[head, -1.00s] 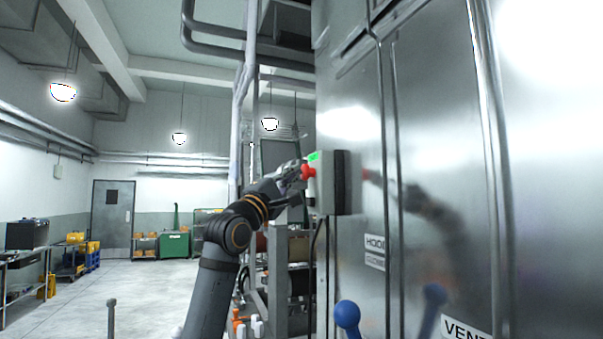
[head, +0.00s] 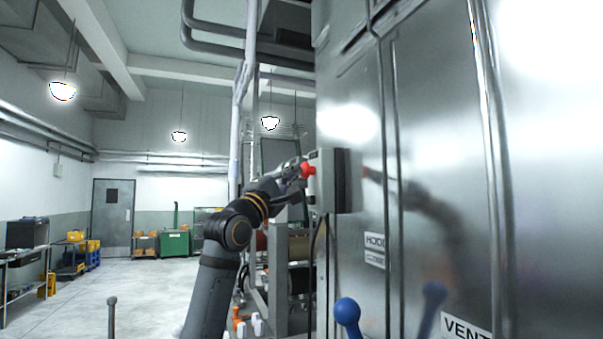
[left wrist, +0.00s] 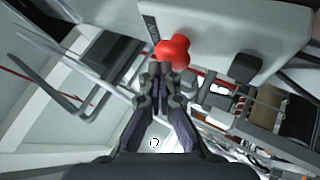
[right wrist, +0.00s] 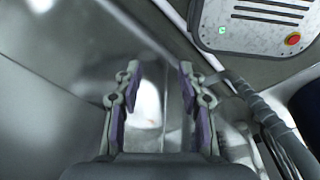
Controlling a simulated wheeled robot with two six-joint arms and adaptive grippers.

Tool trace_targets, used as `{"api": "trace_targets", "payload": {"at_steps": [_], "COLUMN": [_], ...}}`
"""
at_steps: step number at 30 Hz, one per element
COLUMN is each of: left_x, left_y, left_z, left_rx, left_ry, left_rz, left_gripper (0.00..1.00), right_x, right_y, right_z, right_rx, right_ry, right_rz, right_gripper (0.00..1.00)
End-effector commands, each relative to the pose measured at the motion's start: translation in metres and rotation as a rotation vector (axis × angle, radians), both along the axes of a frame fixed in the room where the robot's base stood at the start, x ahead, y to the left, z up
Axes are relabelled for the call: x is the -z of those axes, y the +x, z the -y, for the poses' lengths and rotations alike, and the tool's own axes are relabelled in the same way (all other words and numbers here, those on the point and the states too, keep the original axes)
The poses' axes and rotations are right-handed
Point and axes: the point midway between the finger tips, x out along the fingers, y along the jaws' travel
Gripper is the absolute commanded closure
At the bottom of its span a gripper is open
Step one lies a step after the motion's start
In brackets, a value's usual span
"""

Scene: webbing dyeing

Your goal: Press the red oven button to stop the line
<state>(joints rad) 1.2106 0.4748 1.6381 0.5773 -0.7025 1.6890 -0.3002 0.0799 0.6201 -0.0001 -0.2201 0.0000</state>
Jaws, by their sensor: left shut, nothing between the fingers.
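The red button (head: 308,170) sits on the left-facing side of a grey control box (head: 327,183) fixed to the steel oven wall. My left gripper (head: 298,169) is shut and empty, its tips right at the button. In the left wrist view the red button (left wrist: 172,50) has a lobed head, and the closed fingertips (left wrist: 160,72) overlap its lower edge. I cannot tell how far it is pushed in. No green lamp shows lit on the box top. My right gripper (right wrist: 158,82) is open and empty in the right wrist view.
The shiny oven wall (head: 440,130) fills the right side and carries a HOOD label (head: 375,242) and a VENT label (head: 465,328). A blue ball-topped lever (head: 347,312) stands below the box. A dark cable hangs under the box. The floor (head: 130,285) at left is open.

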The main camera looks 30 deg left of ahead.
Motion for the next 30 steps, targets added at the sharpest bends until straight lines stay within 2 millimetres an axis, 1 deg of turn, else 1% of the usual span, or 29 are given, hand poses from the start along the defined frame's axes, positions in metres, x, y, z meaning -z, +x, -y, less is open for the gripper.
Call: {"api": "trace_targets", "payload": {"at_steps": [1,5,17,30], "left_x": [0.002,0.002,0.001,0.003], "left_y": [-0.002,-0.008,-0.012,-0.044], "left_z": [-0.002,-0.007,-0.010,-0.037], "left_rx": [-0.001,-0.001,0.000,-0.002], "left_ry": [0.001,0.000,0.000,0.001], "left_rz": [0.001,0.000,0.000,0.001], "left_gripper": [1.00,1.00,1.00,1.00], "right_x": [0.004,0.009,0.011,0.037], "right_y": [0.000,0.000,0.000,0.000], "right_z": [0.000,0.000,0.001,0.001], "right_rx": [0.000,0.000,0.000,0.000], "right_ry": [0.000,-0.001,-0.001,-0.001], "right_rz": [0.000,0.000,0.000,0.000], "right_gripper": [0.60,0.60,0.60,0.60]}}
